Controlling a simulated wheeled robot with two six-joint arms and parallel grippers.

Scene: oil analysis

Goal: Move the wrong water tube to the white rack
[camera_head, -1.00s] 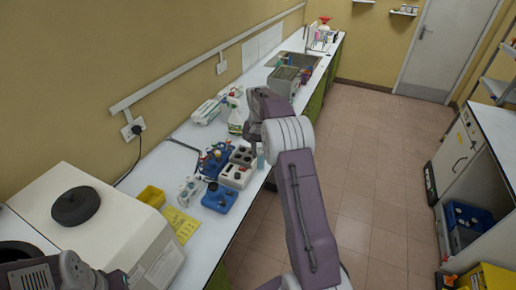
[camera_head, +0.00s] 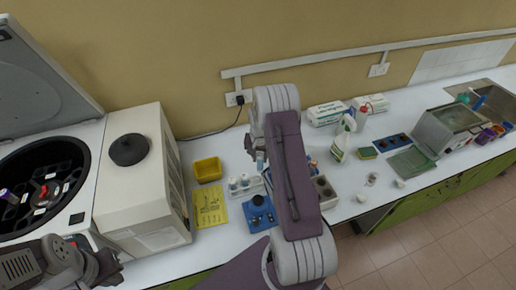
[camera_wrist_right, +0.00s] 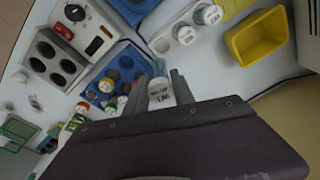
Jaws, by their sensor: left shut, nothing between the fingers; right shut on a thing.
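My right gripper (camera_wrist_right: 160,88) is shut on a white-capped water tube (camera_wrist_right: 160,98) with dark lettering on its cap. In the head view the right gripper (camera_head: 256,150) is above the bench, and my own arm hides much of it. The white rack (camera_wrist_right: 168,42) holds white-capped tubes and lies beyond the held tube. It also shows in the head view (camera_head: 236,192). A blue rack (camera_wrist_right: 88,94) with several capped tubes is beside the held tube. My left gripper (camera_head: 100,268) is shut and empty at the lower left, beside the centrifuge.
A yellow bin (camera_head: 207,170) and yellow sheet (camera_head: 208,207) lie left of the white rack. The open centrifuge (camera_head: 45,180) fills the left side.

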